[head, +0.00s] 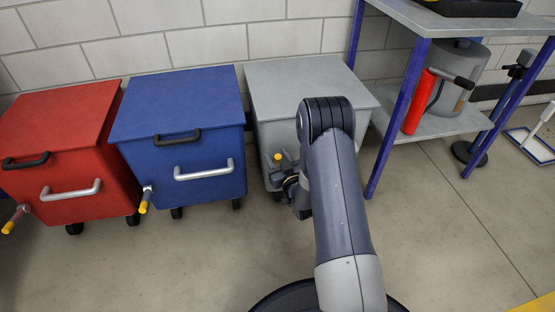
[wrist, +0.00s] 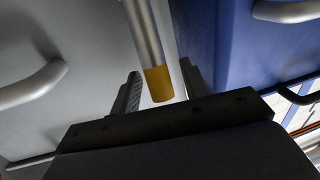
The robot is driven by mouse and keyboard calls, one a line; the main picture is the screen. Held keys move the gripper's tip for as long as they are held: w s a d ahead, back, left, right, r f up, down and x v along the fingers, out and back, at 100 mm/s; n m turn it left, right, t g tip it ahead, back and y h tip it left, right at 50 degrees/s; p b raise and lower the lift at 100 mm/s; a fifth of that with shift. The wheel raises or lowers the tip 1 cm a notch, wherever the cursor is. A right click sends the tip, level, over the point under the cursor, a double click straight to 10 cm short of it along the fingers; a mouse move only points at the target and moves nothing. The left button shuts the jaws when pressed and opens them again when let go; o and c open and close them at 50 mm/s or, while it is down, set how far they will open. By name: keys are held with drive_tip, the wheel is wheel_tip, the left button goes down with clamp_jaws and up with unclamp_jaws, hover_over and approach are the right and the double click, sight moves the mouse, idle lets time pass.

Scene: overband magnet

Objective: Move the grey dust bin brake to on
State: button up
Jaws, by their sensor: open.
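The grey dust bin (head: 300,82) stands right of the blue one, partly hidden behind my arm. Its brake lever (head: 278,157) shows a yellow tip at the bin's left front, higher than the blue bin's lever tip. In the wrist view the brake lever (wrist: 148,38) is a metal rod with a yellow end, reaching between my fingers. My gripper (wrist: 162,84) is open, with a finger on each side of the yellow end and gaps visible. In the head view my gripper (head: 287,183) is dark and mostly hidden at the bin's front.
The blue bin (head: 180,100) stands close on the left, with its lever (head: 146,199) pointing down. The red bin (head: 62,125) is farther left, its lever (head: 15,219) also low. A shelf unit (head: 398,110) with purple posts stands on the right. The front floor is clear.

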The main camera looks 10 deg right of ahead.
clamp_jaws()
idle(0.4)
